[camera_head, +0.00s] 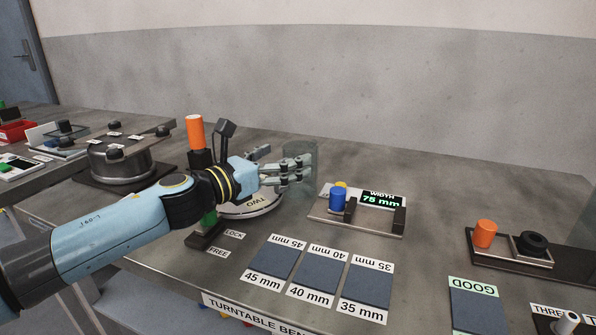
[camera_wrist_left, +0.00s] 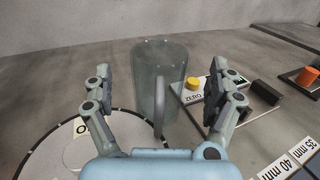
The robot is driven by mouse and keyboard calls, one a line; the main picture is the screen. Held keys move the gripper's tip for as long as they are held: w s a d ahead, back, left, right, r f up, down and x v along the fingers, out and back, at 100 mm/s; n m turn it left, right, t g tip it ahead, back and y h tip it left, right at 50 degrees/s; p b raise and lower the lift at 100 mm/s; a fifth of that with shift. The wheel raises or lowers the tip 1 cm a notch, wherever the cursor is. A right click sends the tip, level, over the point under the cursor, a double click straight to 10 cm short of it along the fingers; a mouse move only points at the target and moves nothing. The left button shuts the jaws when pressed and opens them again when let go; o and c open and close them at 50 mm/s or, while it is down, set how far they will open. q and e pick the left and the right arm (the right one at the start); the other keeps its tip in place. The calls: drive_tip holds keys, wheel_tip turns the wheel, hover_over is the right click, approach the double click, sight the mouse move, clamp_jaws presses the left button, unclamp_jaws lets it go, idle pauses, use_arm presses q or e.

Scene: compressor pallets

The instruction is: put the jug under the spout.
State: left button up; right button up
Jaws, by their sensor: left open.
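The jug (camera_wrist_left: 160,70) is a clear, faintly grey glass cylinder standing upright, with its handle (camera_wrist_left: 158,108) facing my left wrist camera. In the head view the jug (camera_head: 303,148) shows faintly behind my left fingers. My left gripper (camera_head: 300,172) is open, at the near side of the jug. In the wrist view its two fingers stand on either side of the handle and the jug's near wall; I cannot tell whether they touch. No spout can be made out. My right gripper is out of view.
A round white turntable (camera_head: 262,209) lies under my left wrist. A width gauge (camera_head: 360,222) with a blue cylinder and a 75 mm display stands right of the jug. Labelled dark pads (camera_head: 318,273) lie in front. An orange-topped post (camera_head: 195,130) stands behind my arm.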

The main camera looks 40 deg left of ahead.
use_arm(q)
drive_tip(key=w, duration=0.1)
drive_tip(key=w+p, duration=0.1)
drive_tip(key=w, duration=0.2)
drive_tip(key=shift+w+d, duration=0.4)
drive_tip(key=shift+c, duration=0.5)
drive_tip(key=c, duration=1.5)
drive_tip(key=shift+r, duration=0.1)
drive_tip(key=shift+c, duration=0.2)
